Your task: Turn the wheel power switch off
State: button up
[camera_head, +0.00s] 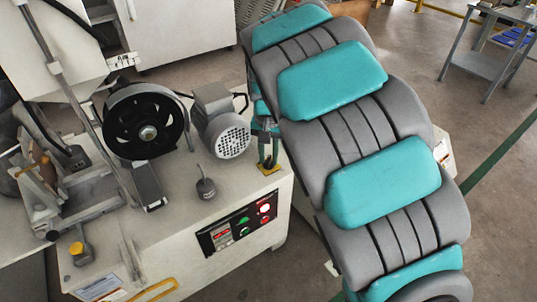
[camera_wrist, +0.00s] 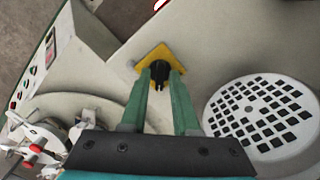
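A small black switch (camera_wrist: 160,70) stands on a yellow square plate (camera_wrist: 145,62) on the pale machine top in the wrist view. The yellow plate (camera_head: 271,169) also shows in the head view, near the machine's right edge, with the switch mostly hidden by my fingers. My gripper (camera_wrist: 160,82) points down at the plate. Its two green fingers are apart, with the black switch between their tips. I cannot tell whether the fingers touch it. In the head view my gripper (camera_head: 268,158) is just above the plate.
A grey motor (camera_head: 222,122) with a perforated end stands left of my gripper, beside a black wheel (camera_head: 146,122). A control panel (camera_head: 237,227) with green and red buttons is on the machine's front. A small dark weight (camera_head: 206,190) stands on the top.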

grip_shut()
dwell(0.5)
jog(key=n+b, duration=0.1)
jog(key=n, duration=0.6)
jog(key=shift+b, duration=0.3)
jog(key=n, duration=0.5)
jog(key=shift+r+n, duration=0.1)
jog(key=shift+n, duration=0.3)
jog(key=shift+n+p, duration=0.9)
jog(key=shift+n, duration=1.7)
